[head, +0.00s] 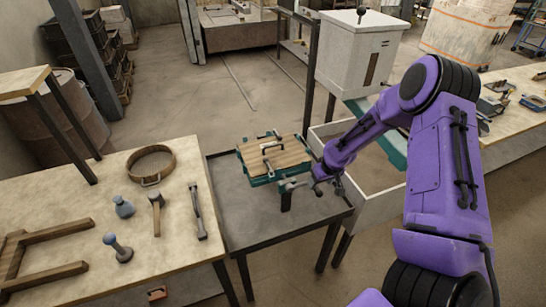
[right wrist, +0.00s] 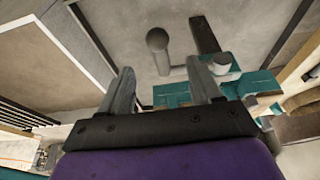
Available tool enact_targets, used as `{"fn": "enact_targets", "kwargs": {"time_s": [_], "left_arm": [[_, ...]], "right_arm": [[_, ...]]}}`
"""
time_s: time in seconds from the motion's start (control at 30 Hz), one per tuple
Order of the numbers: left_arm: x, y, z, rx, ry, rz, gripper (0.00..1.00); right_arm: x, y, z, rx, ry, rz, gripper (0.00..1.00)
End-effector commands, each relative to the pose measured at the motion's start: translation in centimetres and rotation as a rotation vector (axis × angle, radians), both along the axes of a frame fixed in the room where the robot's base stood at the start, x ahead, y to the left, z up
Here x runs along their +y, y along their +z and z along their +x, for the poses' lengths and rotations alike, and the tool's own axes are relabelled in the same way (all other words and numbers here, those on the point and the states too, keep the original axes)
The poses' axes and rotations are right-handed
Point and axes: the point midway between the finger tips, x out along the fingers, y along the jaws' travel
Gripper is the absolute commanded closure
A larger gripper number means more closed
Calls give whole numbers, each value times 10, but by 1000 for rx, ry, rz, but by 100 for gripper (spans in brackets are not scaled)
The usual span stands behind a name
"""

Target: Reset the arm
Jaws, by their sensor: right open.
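My right arm is purple and reaches in from the right of the head view. Its gripper (head: 316,187) is over the right part of a dark metal table (head: 262,225), close to a teal-framed piece with a wooden top and black handle (head: 275,157). In the right wrist view the two grey fingers (right wrist: 163,88) are spread apart, and I see nothing clamped between them. A grey round-headed rod (right wrist: 157,42) shows beyond the fingers, with teal parts (right wrist: 175,95) near the right finger. Whether a finger touches them I cannot tell. My left gripper is not in view.
A wooden bench (head: 90,215) at left holds a belt ring (head: 150,165), several hand tools and a wooden frame (head: 30,262). A white box on a stand (head: 355,55) rises behind my right arm. An open pale bin (head: 375,195) stands right of the metal table.

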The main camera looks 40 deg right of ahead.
Motion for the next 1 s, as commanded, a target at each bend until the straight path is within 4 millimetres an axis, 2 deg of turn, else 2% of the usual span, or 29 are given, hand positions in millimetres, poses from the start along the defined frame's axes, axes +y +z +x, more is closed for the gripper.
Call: {"fn": "enact_targets", "kwargs": {"time_s": [0.2, 0.67, 0.77, 0.83, 0.87, 0.9, 0.97, 1.0], "left_arm": [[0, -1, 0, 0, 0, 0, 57], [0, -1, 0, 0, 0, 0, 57], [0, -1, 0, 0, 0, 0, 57], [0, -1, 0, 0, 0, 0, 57], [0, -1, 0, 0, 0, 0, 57], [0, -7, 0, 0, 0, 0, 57], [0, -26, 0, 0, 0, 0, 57], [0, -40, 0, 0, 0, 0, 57]], "right_arm": [[1, 14, -7, 0, -2, 1, 36], [1, 14, -7, 0, 1, 0, 36], [2, 18, 5, -68, -21, 8, 36], [13, 21, 19, -181, -93, 56, 36], [24, 24, 26, -242, -135, 84, 36], [43, 20, 33, -317, -190, 116, 36], [73, -8, 28, -391, -281, 144, 36], [92, -35, 15, -417, -340, 142, 36]]}}
